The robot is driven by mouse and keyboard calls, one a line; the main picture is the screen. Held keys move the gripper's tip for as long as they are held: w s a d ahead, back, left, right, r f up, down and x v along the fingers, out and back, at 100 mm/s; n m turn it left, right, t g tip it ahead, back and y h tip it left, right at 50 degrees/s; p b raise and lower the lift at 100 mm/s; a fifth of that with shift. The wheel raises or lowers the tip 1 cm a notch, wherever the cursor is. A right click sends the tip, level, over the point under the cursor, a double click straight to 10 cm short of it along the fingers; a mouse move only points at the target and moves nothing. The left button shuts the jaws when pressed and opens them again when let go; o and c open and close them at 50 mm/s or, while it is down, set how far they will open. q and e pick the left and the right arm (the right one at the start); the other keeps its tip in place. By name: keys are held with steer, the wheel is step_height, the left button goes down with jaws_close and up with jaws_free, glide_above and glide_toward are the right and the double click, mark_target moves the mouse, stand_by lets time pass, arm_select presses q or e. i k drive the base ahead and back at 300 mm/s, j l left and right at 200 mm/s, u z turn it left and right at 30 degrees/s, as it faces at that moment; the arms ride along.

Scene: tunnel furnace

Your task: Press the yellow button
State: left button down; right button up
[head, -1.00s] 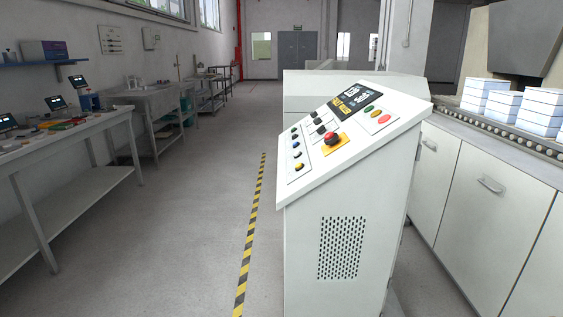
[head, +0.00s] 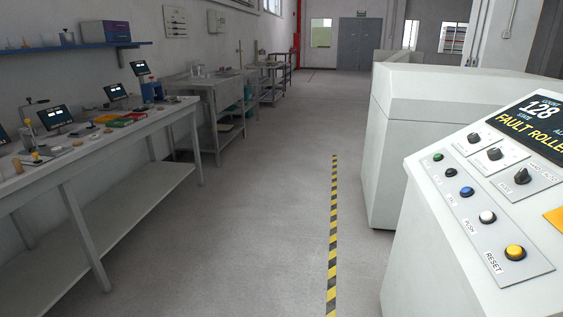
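The yellow button (head: 515,253) is at the lower right of the head view. It is a round cap in a dark ring, next to a label reading RESET. It is the nearest of a column of buttons on the sloped top of a white control console (head: 420,240). Beyond it in the column are a white button (head: 487,217), a blue button (head: 466,191) and a green button (head: 438,157). The display (head: 540,125) reads 128 and FAULT ROLLE, cut off by the picture edge. Neither of my grippers shows.
A white cabinet (head: 440,100) stands behind the console. A long workbench (head: 130,150) with small screens runs along the left wall, and a grey metal table (head: 215,90) stands beyond it. The floor between is clear, with a yellow-black stripe (head: 333,230).

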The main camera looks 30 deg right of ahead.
mark_target(513, 251)
steer(key=i, duration=1.8)
steer(key=i+z, duration=0.15)
steer(key=z, duration=0.3)
steer(key=i+j+z, duration=0.1)
steer(key=z, duration=0.4)
steer(key=i+j+z, duration=0.1)
steer(key=z, duration=0.35)
steer(key=i+z, duration=0.1)
steer(key=z, duration=2.75)
